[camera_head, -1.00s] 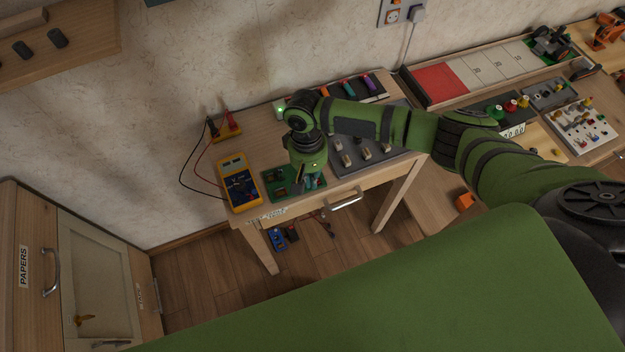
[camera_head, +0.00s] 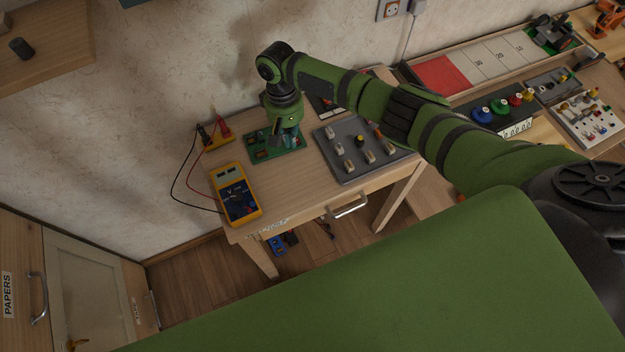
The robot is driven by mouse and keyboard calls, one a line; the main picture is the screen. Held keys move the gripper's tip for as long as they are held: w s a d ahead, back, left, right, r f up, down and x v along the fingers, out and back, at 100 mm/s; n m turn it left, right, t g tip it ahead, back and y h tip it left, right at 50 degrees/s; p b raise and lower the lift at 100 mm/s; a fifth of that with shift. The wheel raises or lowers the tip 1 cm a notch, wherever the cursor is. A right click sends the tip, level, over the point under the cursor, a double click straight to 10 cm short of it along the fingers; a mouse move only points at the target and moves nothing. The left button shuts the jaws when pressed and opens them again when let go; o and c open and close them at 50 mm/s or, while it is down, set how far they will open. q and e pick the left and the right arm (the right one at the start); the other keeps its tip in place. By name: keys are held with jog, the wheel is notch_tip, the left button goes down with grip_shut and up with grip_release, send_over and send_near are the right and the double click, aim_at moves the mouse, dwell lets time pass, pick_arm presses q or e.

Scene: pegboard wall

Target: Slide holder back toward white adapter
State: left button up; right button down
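The holder, a green circuit board (camera_head: 262,146) with small parts on it, lies on the wooden table behind the yellow multimeter. My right gripper (camera_head: 284,144) points down at the holder's right part, its fingertips at or just above the board. The fingers are small and partly merged with the board's parts, so I cannot tell whether they are open, shut or gripping. The small white adapter with a green light is hidden now, probably behind my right gripper. A white plug (camera_head: 417,6) sits at the wall socket. My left gripper is out of view.
A grey component tray (camera_head: 340,163) lies right of the holder. Bare wood (camera_head: 285,185) is free in front of the holder.

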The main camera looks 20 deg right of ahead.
jog(key=shift+s+d+r+p, duration=0.1)
jog(key=shift+d+p, duration=0.1)
jog(key=shift+p, duration=0.2)
jog(key=shift+r+p, duration=0.45)
jog(key=shift+p, duration=0.15)
jog(key=shift+w+r, duration=0.15)
jog(key=shift+w, duration=0.1)
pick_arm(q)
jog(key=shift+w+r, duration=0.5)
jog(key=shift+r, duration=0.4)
pick_arm(e)
notch_tip(320, 180, up, 11)
jog(key=w, duration=0.1)
jog(key=shift+w, duration=0.35)
jog(key=shift+f, duration=0.2)
